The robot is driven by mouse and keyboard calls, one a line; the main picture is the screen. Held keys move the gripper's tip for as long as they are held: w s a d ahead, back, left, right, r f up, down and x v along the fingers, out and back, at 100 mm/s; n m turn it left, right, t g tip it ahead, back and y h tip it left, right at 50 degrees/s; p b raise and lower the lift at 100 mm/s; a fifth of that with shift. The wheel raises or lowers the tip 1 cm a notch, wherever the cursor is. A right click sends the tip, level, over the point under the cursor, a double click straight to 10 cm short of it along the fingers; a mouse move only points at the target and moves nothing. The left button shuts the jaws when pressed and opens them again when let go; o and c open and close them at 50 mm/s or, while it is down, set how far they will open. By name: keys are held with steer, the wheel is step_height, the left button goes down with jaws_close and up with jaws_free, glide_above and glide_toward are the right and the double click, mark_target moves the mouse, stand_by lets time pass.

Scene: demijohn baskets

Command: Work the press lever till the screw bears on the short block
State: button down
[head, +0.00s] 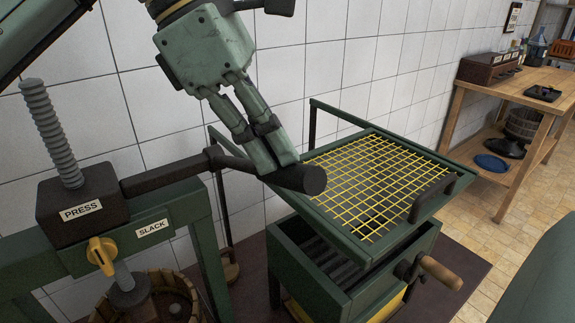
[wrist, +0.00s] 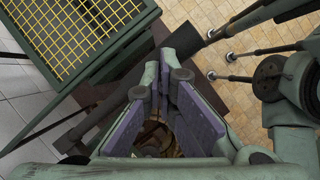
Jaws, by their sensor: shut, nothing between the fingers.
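The press (head: 100,200) stands at the left in the head view, with a PRESS label on its dark head. Its grey threaded screw (head: 48,130) rises above the head, and a grey round foot (head: 130,288) hangs below, over a wooden basket (head: 155,305). The dark press lever (head: 165,178) runs right from the head to a thick grip (head: 303,179). My gripper (head: 285,163) is shut and empty, its fingertips at the lever by the grip; I cannot tell if they touch. The wrist view shows the fingers' purple pads (wrist: 200,118). I cannot make out the short block.
A yellow knob (head: 101,254) sits beside a SLACK label on the press frame. A green stand with a yellow mesh tray (head: 370,180) and a wooden-handled crank (head: 440,272) is close at right. A wooden bench (head: 530,85) stands at the far right; tiled floor before it is clear.

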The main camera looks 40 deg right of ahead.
step_height(320, 180, down, 4)
steer(key=shift+f+b, duration=0.1)
steer(key=shift+b, duration=1)
steer(key=shift+w, duration=0.1)
steer(key=shift+w+a+r+p, duration=0.7)
steer(key=shift+a+p, duration=0.1)
steer(key=shift+p, duration=0.2)
glide_toward(270, 176)
steer(key=shift+w+a+f, duration=0.6)
steer(key=shift+a, duration=0.15)
